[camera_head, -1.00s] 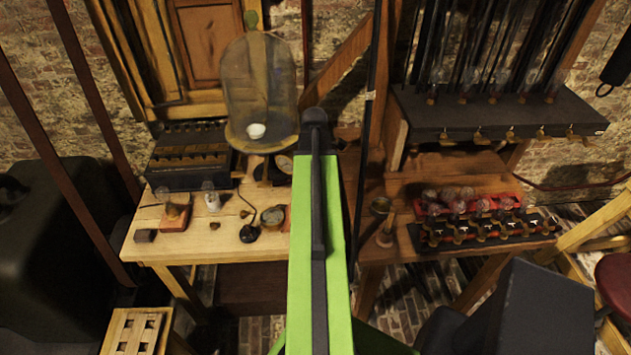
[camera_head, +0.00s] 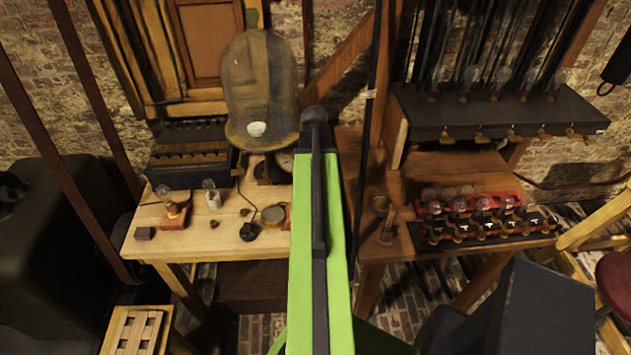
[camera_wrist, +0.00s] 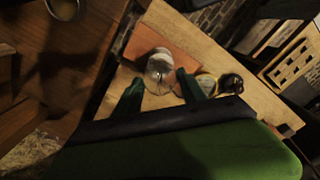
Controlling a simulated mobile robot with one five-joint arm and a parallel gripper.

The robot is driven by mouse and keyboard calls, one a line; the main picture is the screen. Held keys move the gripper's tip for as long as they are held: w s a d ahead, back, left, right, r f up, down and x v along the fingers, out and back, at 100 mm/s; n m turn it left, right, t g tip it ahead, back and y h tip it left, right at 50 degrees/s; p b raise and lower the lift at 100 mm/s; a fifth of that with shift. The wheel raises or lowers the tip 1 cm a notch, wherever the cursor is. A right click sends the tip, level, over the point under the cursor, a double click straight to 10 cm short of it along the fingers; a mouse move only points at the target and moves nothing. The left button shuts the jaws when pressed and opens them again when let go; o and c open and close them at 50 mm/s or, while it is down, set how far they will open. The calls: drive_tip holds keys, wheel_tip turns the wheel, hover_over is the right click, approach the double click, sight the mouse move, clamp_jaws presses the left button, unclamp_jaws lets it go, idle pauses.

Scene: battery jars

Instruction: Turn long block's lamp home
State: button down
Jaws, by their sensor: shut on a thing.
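An orange-brown block (camera_wrist: 140,48) lies on the pale bench and carries a clear glass lamp (camera_wrist: 160,68) with a pale base, in the wrist view. My gripper (camera_wrist: 160,93) has its two dark green fingers on either side of the lamp and is shut on it. The lamp looks upright on the block; how far it is turned cannot be told. In the head view, my green arm hides the gripper and the lamp; only a reddish edge of the block (camera_head: 288,215) shows beside the arm.
A round brass dish (camera_head: 273,215) and a black knob (camera_head: 249,232) sit close left of the block. A glass bell jar (camera_head: 260,85) stands behind. Another lamp block (camera_head: 173,212) is farther left. A black rack with several lamps (camera_head: 480,228) is at right.

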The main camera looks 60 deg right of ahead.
drive_tip(key=shift+m, duration=0.9)
drive_tip(key=shift+m, duration=0.9)
drive_tip(key=m, duration=0.3)
drive_tip(key=shift+w+m, duration=0.1)
drive_tip(key=shift+m, duration=0.3)
drive_tip(key=c, duration=0.6)
unclamp_jaws()
wheel_tip(320, 180, up, 17)
drive_tip(key=p, duration=1.7)
drive_tip(key=shift+r, duration=0.2)
